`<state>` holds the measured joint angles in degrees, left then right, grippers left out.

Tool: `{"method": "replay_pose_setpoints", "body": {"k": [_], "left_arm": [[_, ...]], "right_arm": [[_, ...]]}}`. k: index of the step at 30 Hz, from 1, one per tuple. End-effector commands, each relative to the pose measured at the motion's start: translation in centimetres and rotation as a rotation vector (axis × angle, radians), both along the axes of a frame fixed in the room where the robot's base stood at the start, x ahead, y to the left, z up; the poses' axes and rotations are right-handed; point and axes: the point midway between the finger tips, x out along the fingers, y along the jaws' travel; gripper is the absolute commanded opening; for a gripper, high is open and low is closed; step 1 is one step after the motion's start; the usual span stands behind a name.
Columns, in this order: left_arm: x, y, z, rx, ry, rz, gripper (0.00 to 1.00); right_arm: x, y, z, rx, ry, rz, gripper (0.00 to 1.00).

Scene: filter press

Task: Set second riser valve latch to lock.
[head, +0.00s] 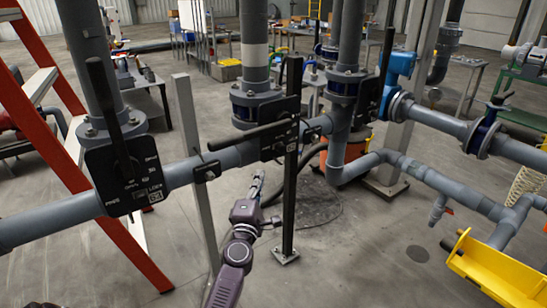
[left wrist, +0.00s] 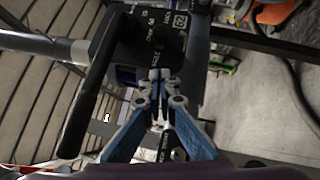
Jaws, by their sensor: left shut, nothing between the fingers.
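The second riser valve has a black plate (head: 279,134) with white lettering on the middle riser. Its long black handle (head: 238,137) lies roughly level, reaching left from the plate; in the left wrist view this handle (left wrist: 88,95) runs down the left side. The plate (left wrist: 150,38) also shows there, partly hidden by my fingers, and the latch and its setting cannot be made out. My left gripper (head: 260,178) is below the plate in the head view. In the left wrist view its blue fingers (left wrist: 160,76) are shut and empty, tips over the plate's lower part; contact is unclear.
A first valve plate (head: 125,176) with an upright handle stands at left, beside a red ladder (head: 45,75). A black post (head: 291,160) rises just right of my left gripper. A grey pipe (head: 235,157) runs across behind it. A yellow tray (head: 495,270) is lower right.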

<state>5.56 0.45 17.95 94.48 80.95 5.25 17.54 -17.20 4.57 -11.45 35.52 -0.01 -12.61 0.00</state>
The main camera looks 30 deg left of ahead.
Motion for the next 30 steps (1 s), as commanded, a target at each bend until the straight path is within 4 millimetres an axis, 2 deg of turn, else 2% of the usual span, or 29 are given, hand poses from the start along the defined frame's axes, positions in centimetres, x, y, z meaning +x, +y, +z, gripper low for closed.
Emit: {"method": "replay_pose_setpoints", "body": {"k": [3,9,13,19,30], "left_arm": [[2.5,1.1,0.6,0.001,-0.003,0.0,0.0],[6.1,2.6,1.2,0.0,-0.001,0.0,0.0],[7.8,1.5,1.8,-0.001,-0.002,-0.001,0.0],[9.1,1.0,2.1,0.0,0.001,0.001,0.0],[9.3,0.9,2.1,0.0,0.001,0.0,0.0]], "right_arm": [[0.0,0.0,-0.1,0.0,0.0,0.0,0.4],[0.0,0.0,-0.6,0.0,0.0,0.0,0.4],[0.0,0.0,-0.6,0.0,0.0,0.0,0.4],[0.0,0.0,-0.7,0.0,0.0,0.0,0.4],[0.0,0.0,-0.7,0.0,0.0,0.0,0.4]]}}
